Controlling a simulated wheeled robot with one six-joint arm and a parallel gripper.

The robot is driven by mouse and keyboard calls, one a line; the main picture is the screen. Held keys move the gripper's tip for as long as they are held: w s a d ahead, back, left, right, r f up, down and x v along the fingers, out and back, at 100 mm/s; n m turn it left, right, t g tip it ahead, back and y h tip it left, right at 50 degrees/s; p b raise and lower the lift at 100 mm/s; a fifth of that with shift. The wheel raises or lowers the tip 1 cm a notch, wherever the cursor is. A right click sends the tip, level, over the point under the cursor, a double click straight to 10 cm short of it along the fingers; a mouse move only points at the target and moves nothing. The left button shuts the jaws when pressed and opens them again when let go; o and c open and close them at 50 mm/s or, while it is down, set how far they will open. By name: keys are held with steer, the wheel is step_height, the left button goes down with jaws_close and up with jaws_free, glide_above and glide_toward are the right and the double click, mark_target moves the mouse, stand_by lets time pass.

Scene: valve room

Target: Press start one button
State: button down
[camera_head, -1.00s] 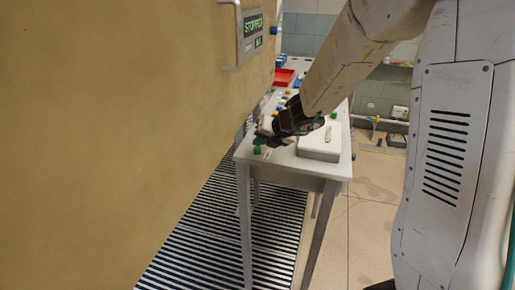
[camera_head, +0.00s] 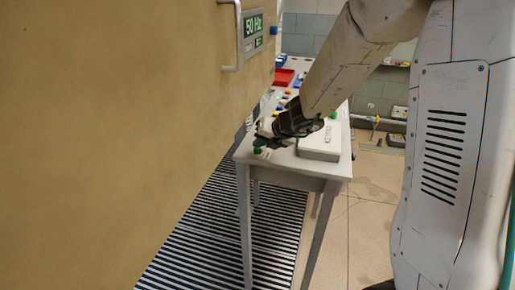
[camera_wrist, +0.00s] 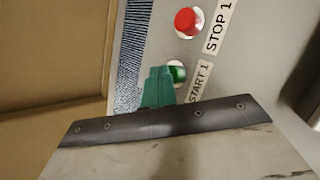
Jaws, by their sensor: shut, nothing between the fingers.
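The green START 1 button (camera_wrist: 177,73) is in the wrist view, beside its white label "START 1" (camera_wrist: 200,82). My gripper (camera_wrist: 158,85) is shut and empty, with its green fingertips at the button's left edge, covering part of it; they look to be touching it. The red STOP 1 button (camera_wrist: 186,21) with its label stands beyond it. In the head view my gripper (camera_head: 262,141) is at the near end of the table (camera_head: 318,172), over a green button (camera_head: 257,150). The display (camera_head: 253,24) reads "50 Hz".
A tan cabinet door (camera_head: 120,130) with a handle fills the left of the head view. A white box (camera_head: 319,145) sits on the table right of my gripper. A red tray (camera_head: 284,77) and several coloured buttons are farther back.

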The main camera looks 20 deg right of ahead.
mark_target(260, 150)
steer(key=shift+r, duration=0.8)
steer(key=shift+r, duration=2.5)
